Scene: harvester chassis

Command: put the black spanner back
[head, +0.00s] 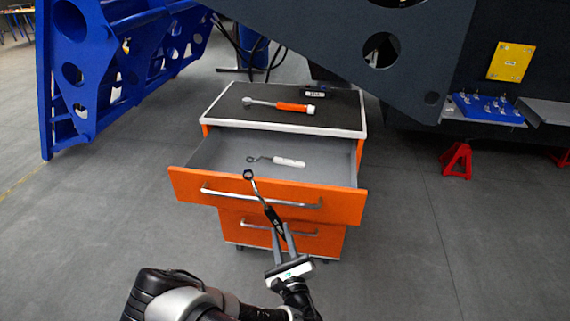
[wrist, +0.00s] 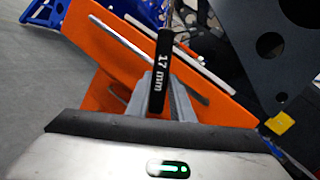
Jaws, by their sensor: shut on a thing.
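My gripper (head: 282,238) is shut on the black spanner (head: 269,212) by its black handle. The spanner points up and away, with its ring end in front of the open drawer's front. In the wrist view the black handle (wrist: 160,75) reads "17 mm" and sits between the grey fingers. The top drawer (head: 228,150) of the orange cabinet is pulled open. Inside it lies a spanner with a white handle (head: 288,162); the rest of the drawer floor looks bare. The gripper is in front of the cabinet, outside the drawer.
On the cabinet's dark top (head: 235,112) lie an orange-handled tool (head: 290,106) and a small dark-and-blue item (head: 314,92). A large dark chassis beam (head: 340,45) slants over the cabinet's back. A blue frame (head: 85,80) stands left.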

